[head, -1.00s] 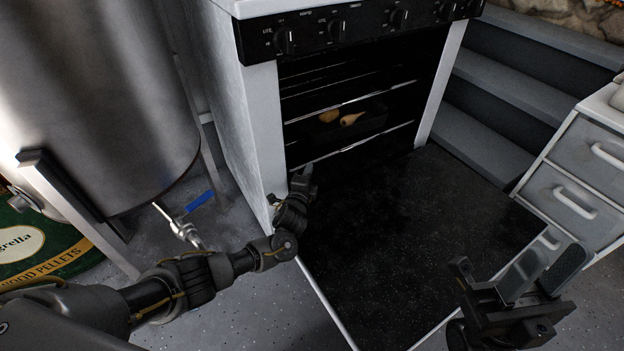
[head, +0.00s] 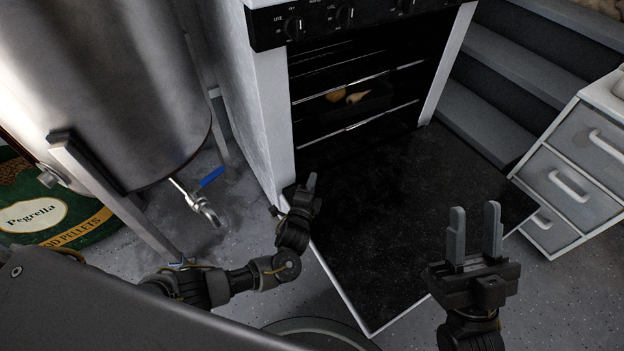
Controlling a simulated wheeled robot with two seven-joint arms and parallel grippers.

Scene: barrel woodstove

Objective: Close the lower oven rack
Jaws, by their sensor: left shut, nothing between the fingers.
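The white oven (head: 252,110) stands at the centre top with its black door (head: 400,220) folded down flat toward me. Inside are wire racks; the lower rack (head: 362,124) shows as a bright front bar low in the cavity. A dark tray (head: 375,101) with pale, pear-like food sits just above it. My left gripper (head: 309,184) is shut and empty over the left edge of the open door, in front of the cavity and apart from the lower rack. My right gripper (head: 475,232) is open and empty, fingers pointing up, near the door's right front part.
A steel tank (head: 100,80) with a blue-handled tap (head: 200,190) stands at the left. Grey steps (head: 500,90) rise at the right behind a drawer cabinet (head: 575,175). A pellet bag (head: 45,215) lies at far left.

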